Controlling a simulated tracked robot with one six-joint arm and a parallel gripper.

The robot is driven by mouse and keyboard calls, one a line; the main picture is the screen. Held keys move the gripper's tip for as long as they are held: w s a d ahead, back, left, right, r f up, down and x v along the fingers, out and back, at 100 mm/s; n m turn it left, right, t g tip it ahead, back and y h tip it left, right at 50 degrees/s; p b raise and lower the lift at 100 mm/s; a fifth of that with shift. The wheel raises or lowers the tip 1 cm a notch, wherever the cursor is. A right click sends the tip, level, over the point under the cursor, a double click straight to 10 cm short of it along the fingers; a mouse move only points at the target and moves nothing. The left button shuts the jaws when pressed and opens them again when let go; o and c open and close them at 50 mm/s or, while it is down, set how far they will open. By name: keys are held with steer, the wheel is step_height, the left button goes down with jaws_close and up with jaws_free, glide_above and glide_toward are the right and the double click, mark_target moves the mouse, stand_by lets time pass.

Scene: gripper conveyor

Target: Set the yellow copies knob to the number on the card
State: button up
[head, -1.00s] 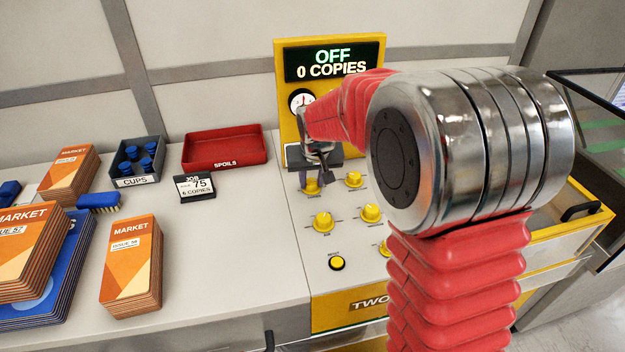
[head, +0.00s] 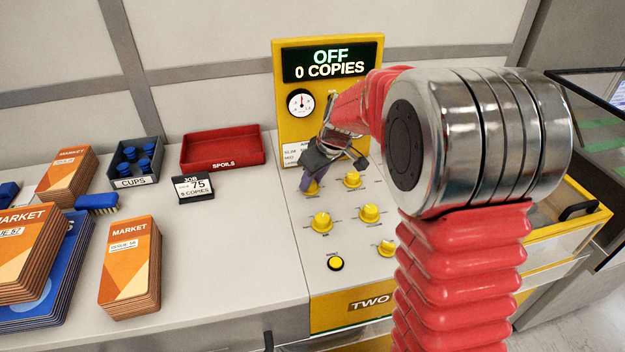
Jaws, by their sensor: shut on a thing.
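The job card (head: 194,187) stands on the counter and shows 75 and a copies number that looks like 6 or 8. The display (head: 327,62) reads OFF, 0 COPIES. My gripper (head: 309,183) reaches down to the upper-left yellow knob (head: 313,189) and is shut on it; the fingers hide part of the knob. Other yellow knobs are an upper-right one (head: 352,180), a lower-left one (head: 322,222), a lower-middle one (head: 369,213) and one partly behind my arm (head: 386,248). Their labels are too small to read, so I cannot tell which is copies.
A round yellow button (head: 335,264) sits at the panel front. A dial gauge (head: 300,102) is below the display. A red spoils tray (head: 223,164), a cups box (head: 135,182), a blue brush (head: 97,203) and magazine stacks (head: 130,285) stand on the left. The counter centre is clear.

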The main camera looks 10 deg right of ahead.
steer(key=shift+w+d+n+g+y, duration=0.15)
steer(key=shift+n+y, duration=0.15)
steer(key=shift+n, duration=0.6)
steer(key=shift+s+d+n+g+y, duration=0.15)
steer(key=shift+n+y, duration=0.15)
steer(key=shift+n, duration=0.6)
steer(key=shift+w+a, duration=0.1)
steer(key=o, duration=1.1)
steer(key=shift+c, duration=0.2)
steer(key=v, duration=1.3)
steer(key=shift+r, duration=0.4)
